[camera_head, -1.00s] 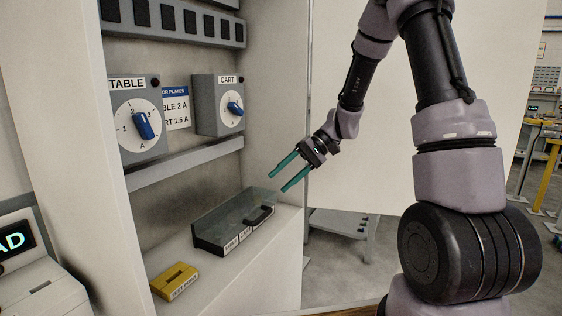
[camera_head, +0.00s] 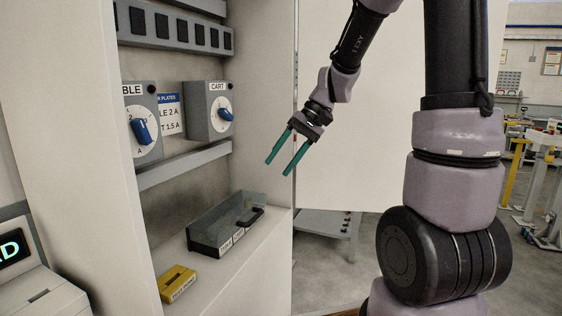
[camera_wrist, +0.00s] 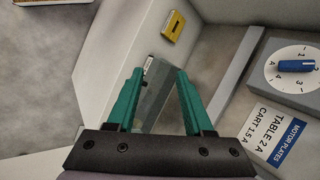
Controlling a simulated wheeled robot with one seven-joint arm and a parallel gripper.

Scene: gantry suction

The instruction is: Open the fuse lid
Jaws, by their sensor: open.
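The fuse box (camera_head: 212,240) is a low dark tray with white labels on its front, on the cabinet's lower shelf. A clear lid (camera_head: 228,209) with a black handle (camera_head: 247,218) appears to lie over it, shut. My gripper (camera_head: 279,168) has two teal fingers spread apart with nothing between them. It hangs above and to the right of the fuse box, apart from it. In the wrist view the fingers (camera_wrist: 156,78) frame part of the box (camera_wrist: 152,97), and the rest of the box is hidden behind them.
A yellow block (camera_head: 178,283) lies on the shelf in front of the box. The cabinet's left wall (camera_head: 75,150) bounds the shelf. A grey cart (camera_head: 325,222) stands at right.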

